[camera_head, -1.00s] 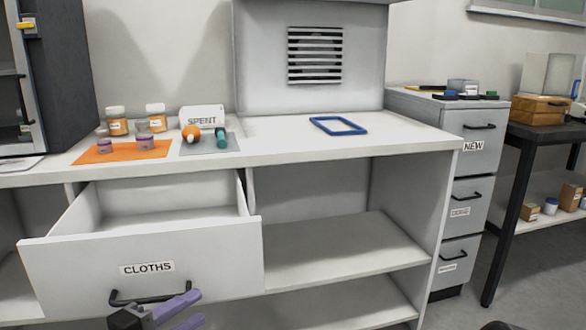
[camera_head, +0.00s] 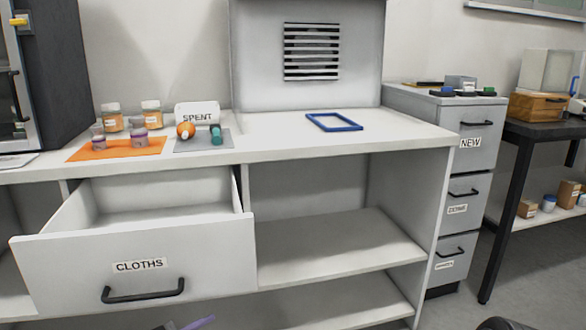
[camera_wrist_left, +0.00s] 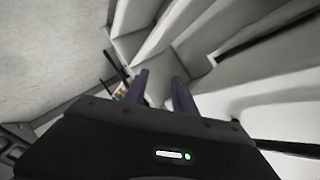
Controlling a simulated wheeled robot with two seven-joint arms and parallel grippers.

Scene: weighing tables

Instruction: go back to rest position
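My left gripper shows in the left wrist view (camera_wrist_left: 162,92), with its two purple fingers apart and nothing between them. In the head view only a purple fingertip of it (camera_head: 199,323) shows at the bottom edge, below the drawer's handle and apart from it. The drawer labelled CLOTHS (camera_head: 210,254) stands pulled out, and the part of its inside that shows looks empty. A dark rounded shape at the bottom right edge of the head view may be part of my right arm. My right gripper is not in view.
On the white counter (camera_head: 290,146) are an orange mat (camera_head: 90,155) with jars, a grey mat (camera_head: 225,149) by the SPENT sign (camera_head: 197,114), and a blue frame (camera_head: 334,123). A drawer cabinet labelled NEW (camera_head: 481,127) and a dark table (camera_head: 513,132) stand at right.

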